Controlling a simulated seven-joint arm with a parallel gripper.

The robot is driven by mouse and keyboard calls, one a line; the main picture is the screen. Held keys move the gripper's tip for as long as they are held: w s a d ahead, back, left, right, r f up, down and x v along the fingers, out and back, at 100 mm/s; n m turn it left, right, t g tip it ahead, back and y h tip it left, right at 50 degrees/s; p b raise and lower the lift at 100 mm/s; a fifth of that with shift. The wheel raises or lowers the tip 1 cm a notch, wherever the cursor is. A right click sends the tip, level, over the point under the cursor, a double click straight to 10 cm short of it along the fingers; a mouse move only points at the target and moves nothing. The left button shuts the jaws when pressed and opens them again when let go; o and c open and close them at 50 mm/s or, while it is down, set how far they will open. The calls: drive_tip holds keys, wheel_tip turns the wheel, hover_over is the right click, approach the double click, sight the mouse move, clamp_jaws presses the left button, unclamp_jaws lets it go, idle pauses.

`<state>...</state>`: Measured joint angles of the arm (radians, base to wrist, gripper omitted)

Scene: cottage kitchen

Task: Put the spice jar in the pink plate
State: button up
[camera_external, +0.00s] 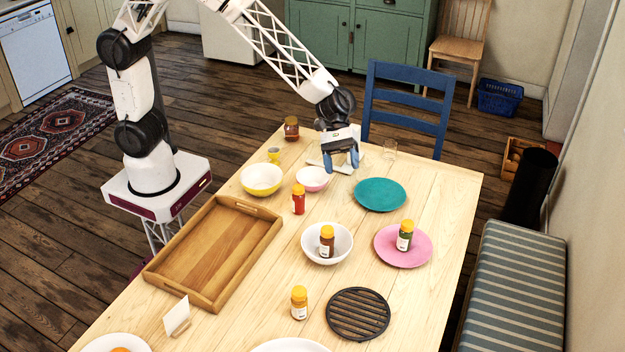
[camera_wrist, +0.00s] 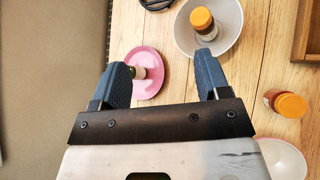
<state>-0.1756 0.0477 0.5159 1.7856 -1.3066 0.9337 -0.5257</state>
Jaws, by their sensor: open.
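The pink plate (camera_external: 403,246) lies on the right side of the table in the external view, and a spice jar with a yellow-orange lid (camera_external: 405,235) stands on it. The plate also shows in the wrist view (camera_wrist: 150,88), with the jar on it (camera_wrist: 139,72) partly hidden by a finger. Another spice jar (camera_external: 327,241) stands in a white bowl (camera_external: 343,254); it is seen from above in the wrist view (camera_wrist: 203,24). My gripper (camera_external: 342,161) is open and empty, above the far part of the table, apart from the plate and jars.
More orange-lidded jars stand on the table, one red (camera_external: 298,199) and one near the front (camera_external: 299,302). A teal plate (camera_external: 380,195), yellow bowl (camera_external: 262,180), pink bowl (camera_external: 313,179), wooden tray (camera_external: 222,255) and black trivet (camera_external: 357,314) surround them. A clear glass (camera_external: 389,150) stands by the far edge.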

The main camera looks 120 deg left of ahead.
drive_tip(key=s+d+r+m+g+y, duration=0.2)
drive_tip(key=s+r+m, duration=0.35)
drive_tip(key=s, duration=0.65)
drive_tip(key=s+d+r+m+g+y, duration=0.15)
drive_tip(key=s+r+m, duration=0.4)
drive_tip(key=s, duration=0.75)
drive_tip(key=s+a+m+y, duration=0.1)
drive_tip(key=s+m+y, duration=0.2)
drive_tip(key=s, duration=0.8)
drive_tip(key=s+a+r+m+y, duration=0.1)
drive_tip(key=s+a+m+y, duration=0.1)
drive_tip(key=s, duration=1)
drive_tip(key=m+y, duration=0.1)
drive_tip(key=m, duration=0.1)
drive_tip(key=shift+s+m, duration=0.15)
drive_tip(key=shift+m, duration=0.25)
